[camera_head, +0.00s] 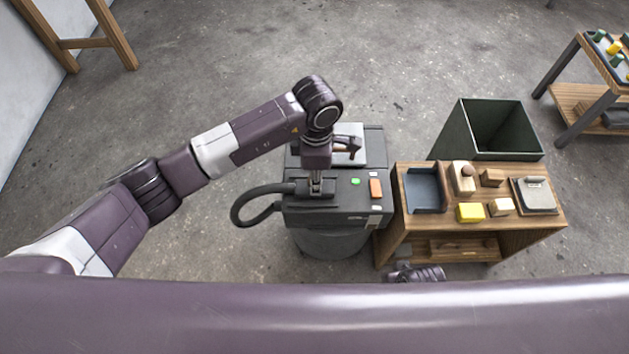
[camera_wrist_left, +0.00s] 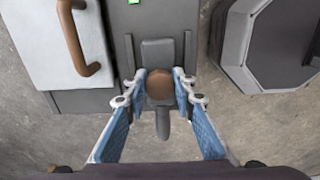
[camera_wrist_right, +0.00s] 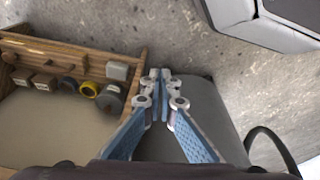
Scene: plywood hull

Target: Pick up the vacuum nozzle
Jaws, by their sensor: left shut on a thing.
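The vacuum nozzle (camera_wrist_left: 158,50) is a dark grey piece with a round brown grip (camera_wrist_left: 160,83) and a narrow grey neck. It rests in its place on top of the dark vacuum (camera_head: 345,205). My left gripper (camera_head: 316,190) reaches down over it from above. In the left wrist view, the fingers of my left gripper (camera_wrist_left: 160,85) are on both sides of the brown grip, shut on it. My right gripper (camera_wrist_right: 161,75) has its fingertips together with nothing seen between them. The head view shows little of it, low beside the bench.
A black hose (camera_head: 240,208) loops out left of the vacuum. A wooden bench (camera_head: 400,225) with a blue-grey tray (camera_head: 425,190) and several blocks stands close on the right. Behind it is a dark green bin (camera_head: 455,130). The floor to the left is clear.

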